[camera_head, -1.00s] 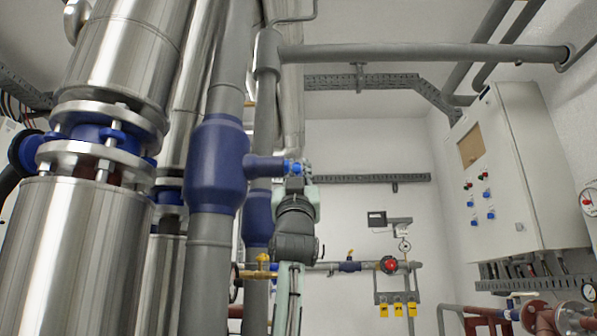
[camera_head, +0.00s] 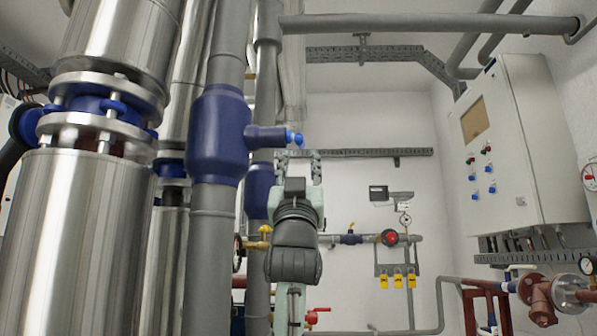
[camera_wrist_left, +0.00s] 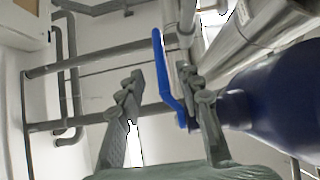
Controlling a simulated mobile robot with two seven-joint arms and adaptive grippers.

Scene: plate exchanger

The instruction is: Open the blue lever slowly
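The blue lever (camera_head: 298,139) shows in the head view only as a small bright blue end on the stub of the dark blue valve body (camera_head: 217,135). In the left wrist view the lever (camera_wrist_left: 166,78) is a long blue bar beside the valve body (camera_wrist_left: 265,108). My left gripper (camera_head: 298,158) points up just below the lever's blue end, its two fingers spread. In the left wrist view the open gripper (camera_wrist_left: 160,82) has the lever between its fingers, much nearer the right finger. I cannot tell whether they touch. My right gripper is not in view.
A thick grey vertical pipe (camera_head: 211,245) and large steel cylinders (camera_head: 80,240) stand close on the left. A grey horizontal pipe (camera_head: 430,27) crosses above. A wall cabinet (camera_head: 525,150) hangs at the right. There is open room right of the gripper.

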